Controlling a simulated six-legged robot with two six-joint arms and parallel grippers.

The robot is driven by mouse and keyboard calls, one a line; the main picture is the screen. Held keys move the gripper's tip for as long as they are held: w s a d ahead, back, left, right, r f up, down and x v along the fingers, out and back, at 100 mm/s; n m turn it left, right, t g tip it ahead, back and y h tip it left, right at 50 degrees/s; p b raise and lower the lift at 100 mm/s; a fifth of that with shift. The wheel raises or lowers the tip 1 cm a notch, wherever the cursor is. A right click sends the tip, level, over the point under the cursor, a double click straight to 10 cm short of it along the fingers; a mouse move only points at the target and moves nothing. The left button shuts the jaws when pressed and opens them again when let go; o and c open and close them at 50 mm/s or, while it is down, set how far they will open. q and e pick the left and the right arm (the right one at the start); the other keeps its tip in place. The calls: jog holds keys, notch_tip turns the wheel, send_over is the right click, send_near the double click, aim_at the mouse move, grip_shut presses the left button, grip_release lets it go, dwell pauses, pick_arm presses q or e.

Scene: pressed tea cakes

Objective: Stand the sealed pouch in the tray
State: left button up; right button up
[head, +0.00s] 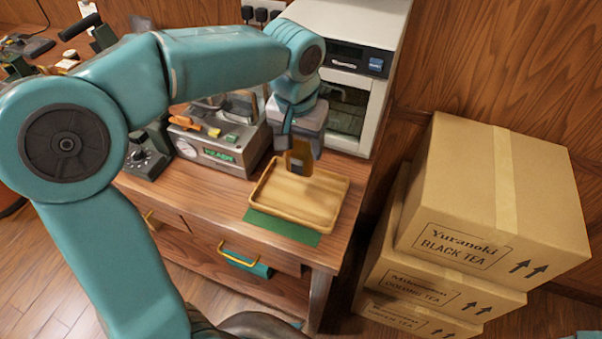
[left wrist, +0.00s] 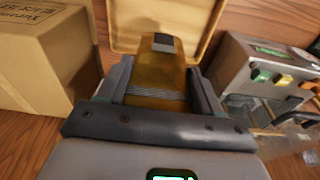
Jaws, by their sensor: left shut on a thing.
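My left gripper (head: 297,142) is shut on the sealed pouch (head: 299,163), an amber-brown packet with a dark label. The pouch is upright in the head view, above or at the back part of the wooden tray (head: 262,211). I cannot tell whether its lower end touches the tray. In the left wrist view the pouch (left wrist: 152,72) sits between the two dark fingers of the gripper (left wrist: 158,85), with the tray (left wrist: 125,12) beyond it. My right gripper is not in view.
The tray lies on a green mat (head: 281,229) near the bench's front edge. A grey machine with a green display (head: 218,154) stands left of it, a white cabinet (head: 385,28) behind. Stacked tea boxes (head: 500,190) stand to the right.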

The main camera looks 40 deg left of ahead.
aim_at(300, 172)
pick_arm(q)
notch_tip(300, 172, down, 8)
jog(key=shift+f, duration=0.5)
jog(key=shift+r, duration=0.1)
jog(key=o, duration=1.1)
jog(key=shift+f+b, duration=0.2)
jog(key=shift+b, duration=0.1)
